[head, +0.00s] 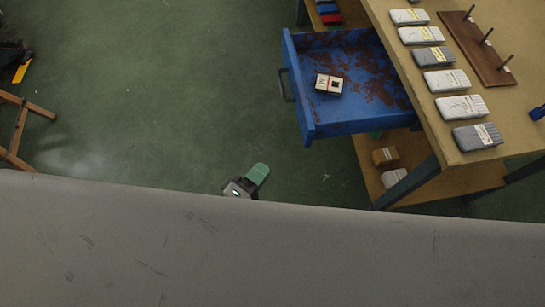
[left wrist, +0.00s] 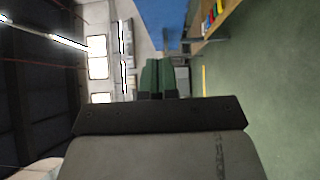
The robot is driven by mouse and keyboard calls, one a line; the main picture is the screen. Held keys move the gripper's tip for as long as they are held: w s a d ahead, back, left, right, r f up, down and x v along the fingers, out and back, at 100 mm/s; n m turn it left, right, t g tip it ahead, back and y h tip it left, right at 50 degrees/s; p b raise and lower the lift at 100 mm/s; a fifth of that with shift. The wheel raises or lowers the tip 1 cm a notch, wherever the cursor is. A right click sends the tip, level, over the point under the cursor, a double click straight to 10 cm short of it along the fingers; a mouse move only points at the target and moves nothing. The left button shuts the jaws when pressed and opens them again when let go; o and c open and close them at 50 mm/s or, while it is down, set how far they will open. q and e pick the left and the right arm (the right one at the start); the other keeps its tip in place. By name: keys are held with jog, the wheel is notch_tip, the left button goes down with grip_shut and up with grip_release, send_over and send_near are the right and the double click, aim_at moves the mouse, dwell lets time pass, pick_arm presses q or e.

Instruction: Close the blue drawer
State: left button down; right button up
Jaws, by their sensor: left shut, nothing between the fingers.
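The blue drawer (head: 358,127) is pulled well out of the left side of the wooden workbench (head: 420,75). Its inside is worn with rusty patches, and a small white packet (head: 329,84) lies in it. A dark handle (head: 286,85) is on its left-facing front. My left gripper (head: 259,172) has green fingers and is below and left of the drawer, apart from it. In the left wrist view its fingers (left wrist: 165,76) are shut and empty, and a blue surface, likely the drawer (left wrist: 165,18), shows beyond them. My right gripper is not in view.
Several packed socks (head: 452,80) line the bench top beside a wooden board with upright pegs (head: 476,46). A lower shelf holds a brown box (head: 385,156). Green floor (head: 170,90) left of the drawer is clear. A wooden stand (head: 18,130) is at far left.

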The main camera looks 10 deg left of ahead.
pick_arm(q)
send_near(305, 134)
jog(key=w, duration=0.5)
jog(key=shift+d+r, duration=0.2)
jog(key=shift+d, duration=0.8)
jog(key=shift+w+d, duration=0.2)
jog(key=shift+d, duration=0.5)
